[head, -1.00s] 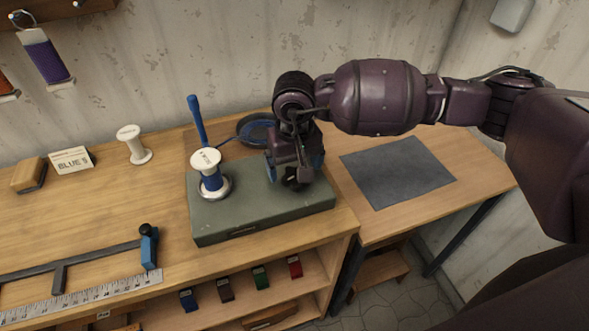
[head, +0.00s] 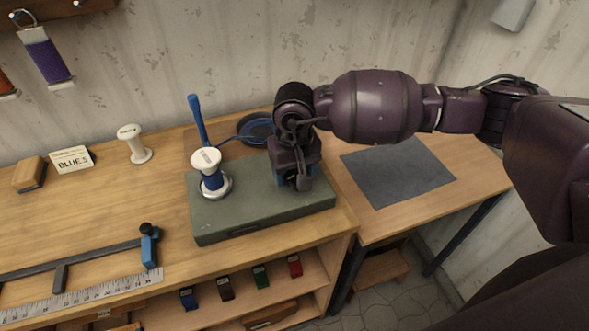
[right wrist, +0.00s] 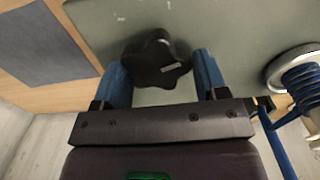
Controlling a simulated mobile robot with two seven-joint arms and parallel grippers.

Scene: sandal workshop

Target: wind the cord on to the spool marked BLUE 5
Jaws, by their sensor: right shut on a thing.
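A grey-green winder box (head: 240,220) sits on the bench. A white spool (head: 206,158) with blue cord wound round it stands upright on the box's left part; its top label is too small to read. Blue cord (right wrist: 300,85) also shows on it in the right wrist view. A blue post (head: 197,118) leans behind it, and a thin cord runs toward a dark dish (head: 257,128). My right gripper (head: 297,186) is over the box's right part. Its blue fingers are shut on a black lobed knob (right wrist: 157,62). My left gripper is out of view.
A card reading BLUE 5 (head: 72,159) and an empty white spool (head: 135,145) stand at the left. A grey mat (head: 398,173) on the right table is bare. Small coloured blocks sit on the shelf below.

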